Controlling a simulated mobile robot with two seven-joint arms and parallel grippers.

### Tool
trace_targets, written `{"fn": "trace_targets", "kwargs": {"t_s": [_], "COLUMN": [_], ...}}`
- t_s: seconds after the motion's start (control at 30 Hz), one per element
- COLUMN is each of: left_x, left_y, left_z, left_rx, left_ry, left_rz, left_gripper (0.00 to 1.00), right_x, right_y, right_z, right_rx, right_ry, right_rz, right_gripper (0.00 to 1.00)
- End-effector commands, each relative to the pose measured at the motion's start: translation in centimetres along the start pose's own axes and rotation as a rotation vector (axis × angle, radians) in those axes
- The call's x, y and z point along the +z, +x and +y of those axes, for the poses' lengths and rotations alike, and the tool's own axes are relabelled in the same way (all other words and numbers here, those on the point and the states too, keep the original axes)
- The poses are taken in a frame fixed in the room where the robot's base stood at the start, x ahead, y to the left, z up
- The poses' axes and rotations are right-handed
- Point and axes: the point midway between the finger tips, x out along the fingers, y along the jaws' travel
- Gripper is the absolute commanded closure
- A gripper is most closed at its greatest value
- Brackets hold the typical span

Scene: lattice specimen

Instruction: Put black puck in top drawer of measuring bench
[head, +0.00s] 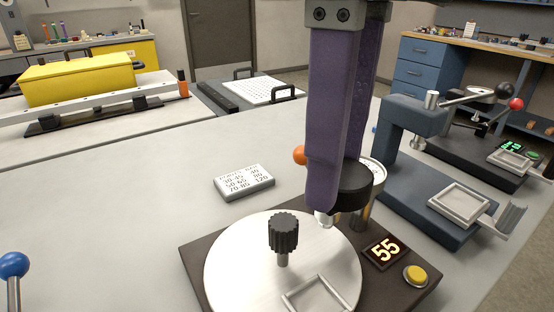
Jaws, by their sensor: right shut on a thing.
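My right gripper (335,195) comes down from the top with two long purple fingers. It is shut on a black puck (355,188), which is partly hidden behind the near finger. The puck is above the back right of a round silver plate. A blue bench (418,78) with a wooden top and a stack of drawers stands at the back right. Its top drawer (427,51) looks shut. No label shows whether this is the measuring bench. My left gripper is not in view.
The silver plate (235,270) has a black knob (283,232) and sits on a dark base with a "55" display (385,250). A blue press (410,190) stands right. A printed block (244,182) lies left.

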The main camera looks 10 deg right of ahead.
Motion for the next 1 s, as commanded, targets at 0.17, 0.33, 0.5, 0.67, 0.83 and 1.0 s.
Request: {"fn": "trace_targets", "kwargs": {"t_s": [0.17, 0.33, 0.5, 0.67, 0.83, 1.0], "left_x": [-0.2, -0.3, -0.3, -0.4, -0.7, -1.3], "left_y": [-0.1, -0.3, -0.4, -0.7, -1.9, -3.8], "left_z": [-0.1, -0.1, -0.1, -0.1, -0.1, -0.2], "left_rx": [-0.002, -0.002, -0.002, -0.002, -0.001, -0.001], "left_ry": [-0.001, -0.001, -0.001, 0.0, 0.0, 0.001], "left_rz": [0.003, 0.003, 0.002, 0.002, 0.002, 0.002], "left_gripper": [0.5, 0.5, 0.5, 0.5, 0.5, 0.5], "right_x": [0.1, 0.0, 0.0, -0.1, -0.5, -1.3], "right_y": [-2.8, -4.1, -4.6, -5.0, -6.1, -7.9], "right_z": [-0.1, 0.0, 0.0, -0.2, -0.9, -2.1], "right_rx": [-0.004, -0.002, 0.0, 0.0, -0.003, -0.004], "right_ry": [0.0, 0.0, -0.002, -0.053, -0.254, -0.616], "right_rz": [-0.002, -0.001, 0.0, 0.0, 0.002, 0.003], "right_gripper": [1.0, 1.0, 1.0, 1.0, 1.0, 1.0]}}
